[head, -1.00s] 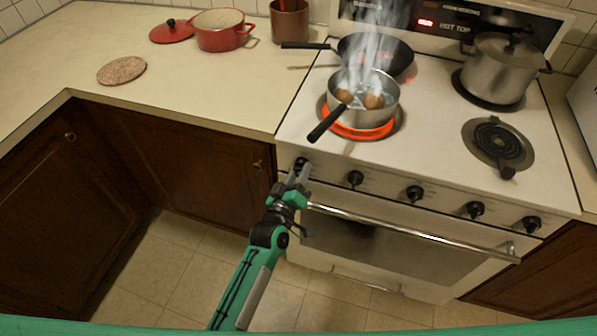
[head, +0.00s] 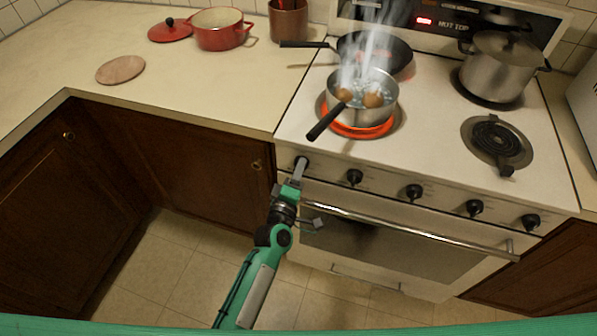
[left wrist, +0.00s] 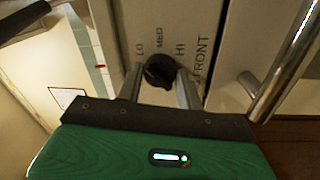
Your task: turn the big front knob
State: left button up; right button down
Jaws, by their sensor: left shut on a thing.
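The big front knob (left wrist: 160,72) is black and round, on the stove's front panel, with LO, MED, HI and FRONT printed around it in the left wrist view. In the head view it is the leftmost knob (head: 301,161), partly hidden by my gripper. My left gripper (left wrist: 160,82) is shut on this knob, one finger on each side of it. It also shows in the head view (head: 299,172). My right gripper is not in view. A steaming pan (head: 362,98) with brown round things in water stands on the glowing front left burner (head: 362,133).
Several other black knobs line the panel, such as one at its middle (head: 414,192). The oven handle (head: 410,228) runs just below. The pan's black handle (head: 326,123) sticks out toward the stove's front left edge. A steel pot (head: 497,72) stands at the back right.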

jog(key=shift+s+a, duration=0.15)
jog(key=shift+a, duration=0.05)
pick_arm(q)
jog(key=o, duration=1)
jog(key=shift+s+a+f, duration=0.1)
jog(key=shift+s, duration=0.15)
jog(key=b+v, duration=0.1)
jog(key=v, duration=1.2)
jog(key=shift+s+b, duration=0.15)
jog(key=shift+b, duration=0.25)
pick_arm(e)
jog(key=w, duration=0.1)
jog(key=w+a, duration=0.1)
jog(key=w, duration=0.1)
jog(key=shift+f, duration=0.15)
